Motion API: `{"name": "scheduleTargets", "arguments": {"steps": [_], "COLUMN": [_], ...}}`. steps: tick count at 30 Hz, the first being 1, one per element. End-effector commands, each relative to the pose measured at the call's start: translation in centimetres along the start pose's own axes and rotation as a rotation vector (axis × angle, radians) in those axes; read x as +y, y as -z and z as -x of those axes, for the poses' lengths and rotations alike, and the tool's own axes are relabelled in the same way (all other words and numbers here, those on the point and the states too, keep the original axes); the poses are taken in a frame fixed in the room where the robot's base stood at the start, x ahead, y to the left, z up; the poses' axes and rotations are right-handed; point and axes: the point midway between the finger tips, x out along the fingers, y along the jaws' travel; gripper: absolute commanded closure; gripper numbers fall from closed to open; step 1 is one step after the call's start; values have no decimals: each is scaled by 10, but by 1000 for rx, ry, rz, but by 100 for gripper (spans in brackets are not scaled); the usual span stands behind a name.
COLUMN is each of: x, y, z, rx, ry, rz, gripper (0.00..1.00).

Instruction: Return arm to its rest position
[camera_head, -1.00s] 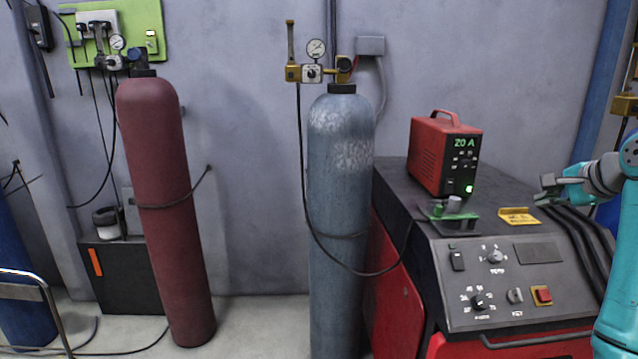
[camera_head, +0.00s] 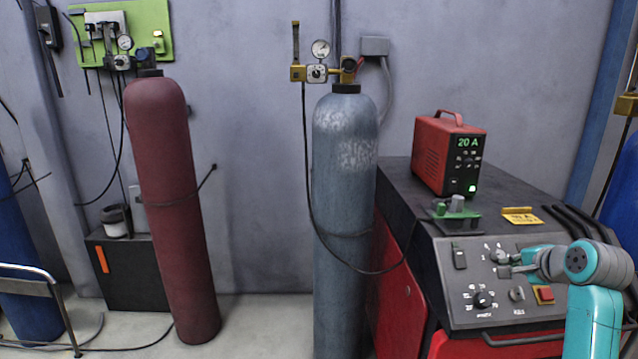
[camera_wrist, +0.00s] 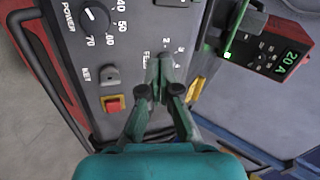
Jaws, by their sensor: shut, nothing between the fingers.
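My gripper (camera_head: 506,264) is shut and empty. In the head view it is at the right, in front of the sloped control panel (camera_head: 478,259) of the red and black machine, and points left. In the wrist view the closed fingers (camera_wrist: 162,72) overlap the panel near the FEED dial marks, and hide part of that knob. I cannot tell whether the fingertips touch it. The teal arm stands at the lower right of the head view.
A red unit showing 20 A (camera_head: 450,152), a green fixture (camera_head: 452,212) and a yellow sign (camera_head: 522,218) sit on the machine top. A grey cylinder (camera_head: 343,225) stands left of the machine, a dark red cylinder (camera_head: 172,210) further left. Open floor lies between the cylinders.

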Motion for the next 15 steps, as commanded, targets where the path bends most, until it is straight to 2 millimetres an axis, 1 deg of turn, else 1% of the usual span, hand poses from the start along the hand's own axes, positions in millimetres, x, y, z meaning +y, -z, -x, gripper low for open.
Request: {"name": "scheduleTargets", "arguments": {"steps": [1, 6, 10, 14, 15], "x": [22, 81, 123, 164, 176], "y": [-13, -49, -75, -101, -110], "z": [-12, -38, -49, -54, -54], "rx": [-1, 17, 32, 49, 54], "ry": [-1, 22, 35, 46, 49], "rz": [16, 87, 141, 197, 217], "gripper": [100, 100, 100, 100, 100]}}
